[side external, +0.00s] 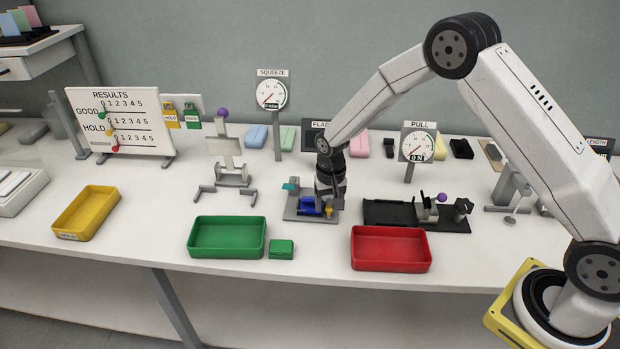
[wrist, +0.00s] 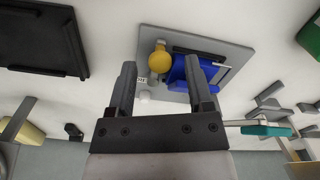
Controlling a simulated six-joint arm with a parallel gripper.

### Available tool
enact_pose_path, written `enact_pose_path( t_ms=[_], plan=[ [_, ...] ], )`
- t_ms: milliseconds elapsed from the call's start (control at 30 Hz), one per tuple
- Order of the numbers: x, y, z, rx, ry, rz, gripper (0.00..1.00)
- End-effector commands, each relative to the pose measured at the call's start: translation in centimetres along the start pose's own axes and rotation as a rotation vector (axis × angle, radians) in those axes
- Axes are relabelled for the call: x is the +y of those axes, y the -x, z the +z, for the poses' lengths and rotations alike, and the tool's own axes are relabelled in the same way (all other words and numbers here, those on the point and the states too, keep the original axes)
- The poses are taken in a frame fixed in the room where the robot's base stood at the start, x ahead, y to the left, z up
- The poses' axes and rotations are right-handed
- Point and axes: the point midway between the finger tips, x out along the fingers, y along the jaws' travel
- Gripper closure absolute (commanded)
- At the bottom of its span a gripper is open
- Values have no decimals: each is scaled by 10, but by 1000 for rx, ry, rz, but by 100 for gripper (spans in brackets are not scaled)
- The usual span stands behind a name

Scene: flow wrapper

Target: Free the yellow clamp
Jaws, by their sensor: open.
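The yellow clamp (wrist: 160,61) shows as a round knob on a grey plate (wrist: 235,52) in the wrist view. It stands beside a blue block (wrist: 207,72). In the side view the clamp (side external: 329,210) is a small yellow spot at the right of the plate, next to the blue block (side external: 307,204). My gripper (wrist: 159,68) is open and empty. In the wrist view its fingers lie either side of the clamp, the right one overlapping the blue block. In the side view my gripper (side external: 329,192) is above the plate and hides part of it. Contact cannot be told.
A teal-ended lever (side external: 291,187) is at the plate's left. A black fixture with a purple knob (side external: 442,198) stands to the right. Green (side external: 226,256) and red (side external: 390,266) trays are in front, with a small green box (side external: 281,249) between them.

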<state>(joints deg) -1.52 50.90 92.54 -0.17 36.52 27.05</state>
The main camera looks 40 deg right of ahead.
Motion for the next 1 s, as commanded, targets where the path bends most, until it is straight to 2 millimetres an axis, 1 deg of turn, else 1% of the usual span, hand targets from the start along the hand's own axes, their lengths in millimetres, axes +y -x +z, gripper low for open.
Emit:
enact_pose_path(
  t_ms=[200,267,300,367,400,433,767,1000],
  plan=[
    [0,0,0,0,0,0,34],
    [0,0,0,0,0,0,53],
    [0,0,0,0,0,0,66],
    [0,0,0,0,0,0,85],
    [0,0,0,0,0,0,98],
    [0,0,0,0,0,0,100],
    [1,0,0,0,17,0,100],
    [5,0,2,-1,99,-1,100]
  ],
)
